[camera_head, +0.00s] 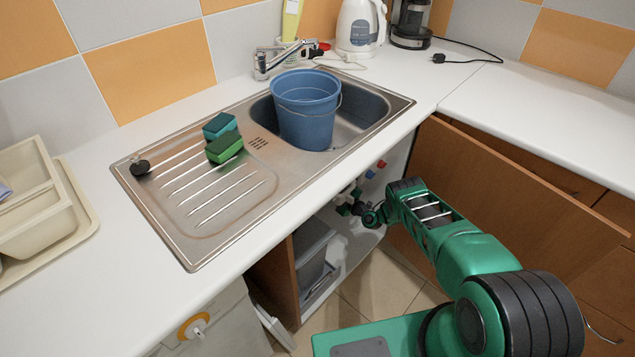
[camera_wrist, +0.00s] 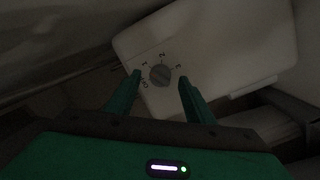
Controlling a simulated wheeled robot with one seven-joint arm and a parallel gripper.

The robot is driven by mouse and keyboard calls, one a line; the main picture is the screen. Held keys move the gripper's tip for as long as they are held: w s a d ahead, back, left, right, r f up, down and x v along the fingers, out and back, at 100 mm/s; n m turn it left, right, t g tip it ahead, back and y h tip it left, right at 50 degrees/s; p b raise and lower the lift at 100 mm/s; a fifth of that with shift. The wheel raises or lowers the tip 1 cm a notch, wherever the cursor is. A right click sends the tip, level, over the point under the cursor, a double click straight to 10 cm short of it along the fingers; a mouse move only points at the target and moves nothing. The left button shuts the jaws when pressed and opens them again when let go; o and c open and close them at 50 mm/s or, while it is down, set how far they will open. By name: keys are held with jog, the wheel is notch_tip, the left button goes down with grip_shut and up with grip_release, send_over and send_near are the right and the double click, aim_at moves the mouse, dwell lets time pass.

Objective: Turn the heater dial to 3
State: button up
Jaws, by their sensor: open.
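In the wrist view, a white heater (camera_wrist: 225,45) carries a round grey dial (camera_wrist: 159,75). The picture is dark, and I cannot tell which mark the dial points to. My gripper (camera_wrist: 160,79) is open, with one green finger on each side of the dial; I cannot tell whether they touch it. In the head view, my gripper (camera_head: 347,203) is low inside the open cabinet under the sink, and the heater's dial is hidden there.
The countertop (camera_head: 240,285) and steel sink (camera_head: 265,195) overhang the cabinet. An open wooden door (camera_head: 510,205) stands to the right of my arm. Red (camera_head: 381,163) and blue (camera_head: 370,174) valve handles are close above my gripper. A grey bin (camera_head: 312,255) stands left inside the cabinet.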

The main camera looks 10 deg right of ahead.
jog(key=shift+x, duration=1.25)
jog(key=shift+s+a, duration=0.1)
jog(key=shift+a, duration=0.1)
jog(key=c, duration=1)
